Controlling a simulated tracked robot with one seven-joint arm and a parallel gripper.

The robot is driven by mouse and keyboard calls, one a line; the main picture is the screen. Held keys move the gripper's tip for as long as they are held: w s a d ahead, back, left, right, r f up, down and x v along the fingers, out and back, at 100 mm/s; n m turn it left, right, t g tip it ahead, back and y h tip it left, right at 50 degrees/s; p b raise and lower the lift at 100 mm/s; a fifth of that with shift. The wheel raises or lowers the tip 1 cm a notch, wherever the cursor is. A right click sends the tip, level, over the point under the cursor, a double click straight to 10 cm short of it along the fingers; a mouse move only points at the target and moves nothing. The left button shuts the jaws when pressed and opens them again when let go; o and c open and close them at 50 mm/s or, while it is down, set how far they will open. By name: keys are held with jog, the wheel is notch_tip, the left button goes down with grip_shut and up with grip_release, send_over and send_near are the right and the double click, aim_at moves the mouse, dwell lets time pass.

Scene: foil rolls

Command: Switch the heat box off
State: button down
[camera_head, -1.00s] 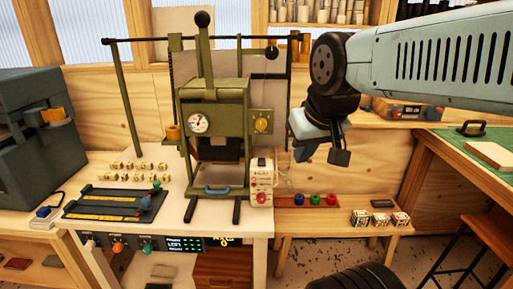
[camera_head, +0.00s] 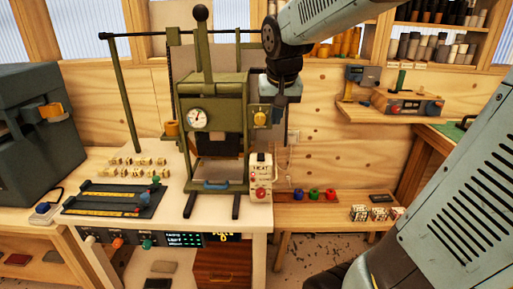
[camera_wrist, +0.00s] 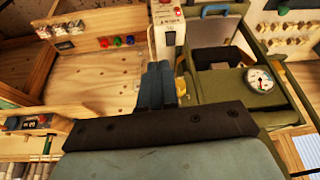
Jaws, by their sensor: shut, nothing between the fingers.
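The heat box (camera_head: 261,170) is a small white box with red lettering and a red round control (camera_head: 261,194) low on its front. It stands upright on the bench, at the right foot of the green press. My gripper (camera_head: 284,135) is shut and empty, pointing down above and slightly right of the box, apart from it. In the wrist view, the closed dark fingers (camera_wrist: 160,82) point towards the box (camera_wrist: 168,22), which is cut off by the top edge. The switch's state is too small to tell.
The green press (camera_head: 215,115) with its dial and yellow knob stands just left of my gripper. A low wooden shelf (camera_head: 335,205) with coloured rings and printed blocks is to the right. A slotted dark tray (camera_head: 110,200) lies on the bench at left.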

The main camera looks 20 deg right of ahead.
jog(key=m, duration=0.1)
send_over(261, 155)
jog(key=s+a, duration=0.1)
jog(key=s, duration=0.3)
notch_tip(261, 155, down, 3)
jog(key=shift+w+a+g, duration=0.15)
jog(key=shift+g, duration=0.15)
jog(key=shift+f, duration=0.1)
jog(key=x, duration=1.3)
jog(key=shift+s+f, duration=0.25)
jog(key=shift+f, duration=0.3)
